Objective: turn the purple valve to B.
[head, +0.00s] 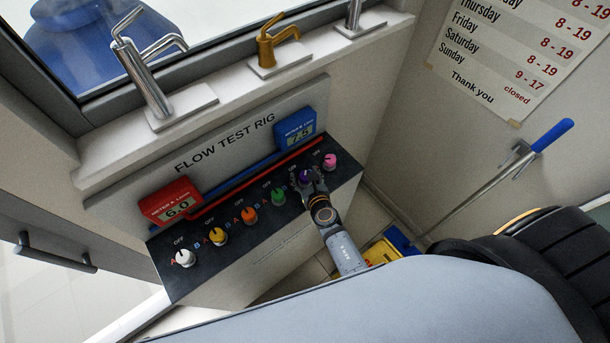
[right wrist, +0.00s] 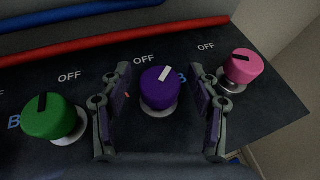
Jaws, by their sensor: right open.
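The purple valve (right wrist: 158,92) is a round knob on the dark panel of the flow test rig, between the green and pink knobs. Its white mark points up and to the right, between OFF and the blue B. The B is partly covered by my right finger. My right gripper (right wrist: 160,103) is open, with one finger on each side of the purple knob. A small gap shows on both sides. In the head view the purple knob (head: 305,177) is partly hidden by my right gripper (head: 308,186). My left gripper is not in view.
The green knob (right wrist: 49,117) and pink knob (right wrist: 243,67) flank the fingers closely. White, yellow and orange (head: 249,215) knobs stand further left. Red and blue pipes run behind the row. A red meter (head: 170,201) and blue meter (head: 296,129) stand at the back.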

